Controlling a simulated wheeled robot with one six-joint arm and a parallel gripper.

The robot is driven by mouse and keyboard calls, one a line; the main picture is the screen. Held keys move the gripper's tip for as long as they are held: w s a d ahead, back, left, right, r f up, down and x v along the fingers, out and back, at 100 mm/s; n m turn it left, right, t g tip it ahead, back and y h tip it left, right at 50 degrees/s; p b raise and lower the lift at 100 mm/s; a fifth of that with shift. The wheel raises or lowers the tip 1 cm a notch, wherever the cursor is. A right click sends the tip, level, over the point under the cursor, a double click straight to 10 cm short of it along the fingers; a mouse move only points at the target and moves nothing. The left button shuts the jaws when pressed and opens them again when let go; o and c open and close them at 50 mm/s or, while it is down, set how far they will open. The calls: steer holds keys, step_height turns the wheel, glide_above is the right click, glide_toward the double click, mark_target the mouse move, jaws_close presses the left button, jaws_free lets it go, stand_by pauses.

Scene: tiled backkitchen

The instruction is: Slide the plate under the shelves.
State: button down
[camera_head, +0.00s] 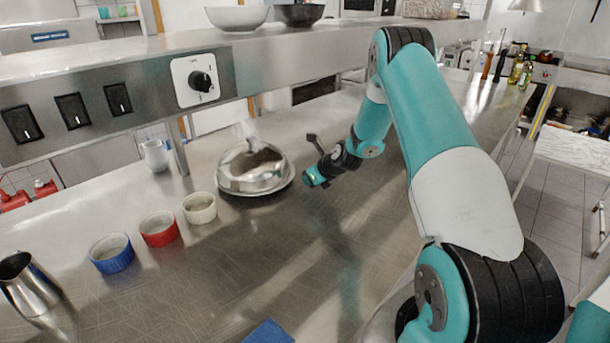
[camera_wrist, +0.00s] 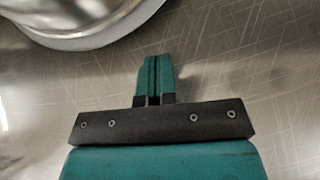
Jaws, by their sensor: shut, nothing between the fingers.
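A white plate (camera_head: 233,192) lies on the steel counter, mostly covered by a shiny metal dome lid (camera_head: 256,168). The plate's pale rim also shows at the top left of the wrist view (camera_wrist: 100,38), with part of the dome lid (camera_wrist: 75,12) on it. My gripper (camera_head: 308,181) is just to the right of the plate, low over the counter and apart from the rim. In the wrist view its teal fingers (camera_wrist: 154,75) are together with nothing between them. The steel shelf (camera_head: 290,50) runs above the counter behind the plate. The plate's far side is hidden by the dome.
White (camera_head: 199,208), red (camera_head: 159,229) and blue (camera_head: 112,253) ramekins stand left of the plate. A white cup (camera_head: 155,156) is near a shelf post (camera_head: 178,146). A metal pitcher (camera_head: 28,285) is at the lower left. Bowls (camera_head: 237,18) stand on the shelf. The counter front is mostly clear.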

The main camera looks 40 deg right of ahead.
steer(key=a+b+v, duration=0.1)
steer(key=b+v, duration=0.1)
steer(key=v, duration=0.8)
steer(key=shift+d, duration=0.5)
steer(key=shift+s, duration=0.1)
